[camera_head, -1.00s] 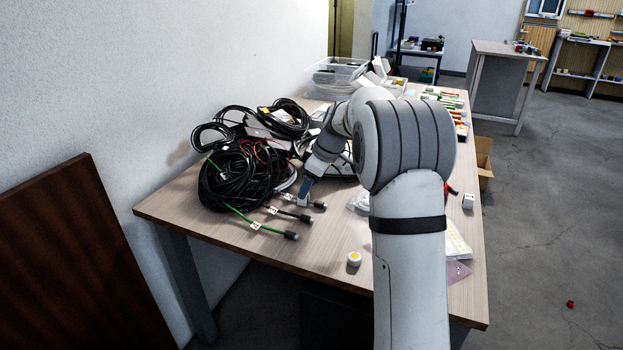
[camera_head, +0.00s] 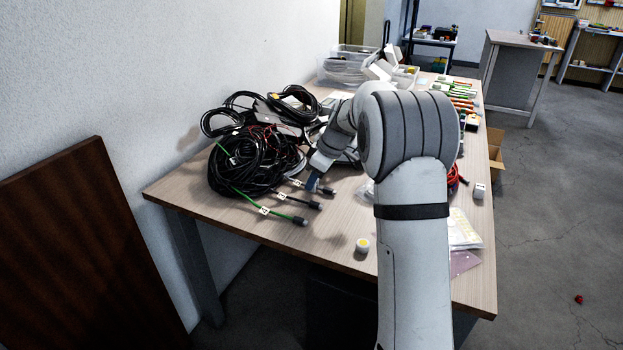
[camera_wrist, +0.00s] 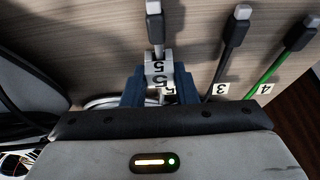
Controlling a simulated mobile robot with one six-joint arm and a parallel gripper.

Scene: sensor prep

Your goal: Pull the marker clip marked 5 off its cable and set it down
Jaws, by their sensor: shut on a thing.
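The marker clip marked 5 (camera_wrist: 158,70) is a white block with black digits, between the blue fingers of my gripper (camera_wrist: 160,88) in the wrist view. My gripper is shut on it. Its grey cable with a dark connector (camera_wrist: 154,8) runs up out of the clip, so the clip appears to be around the cable. In the head view my gripper (camera_head: 313,184) is low over the cable ends at the table's left part. The lower end of the clip and the cable beyond it are hidden by my gripper.
Beside it lie a black cable with clip 3 (camera_wrist: 221,88) and a green cable with clip 4 (camera_wrist: 264,88). A black cable heap (camera_head: 240,165) lies to the left. A yellow-and-white roll (camera_head: 362,245) sits near the front edge. Bare table (camera_head: 260,235) lies in front.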

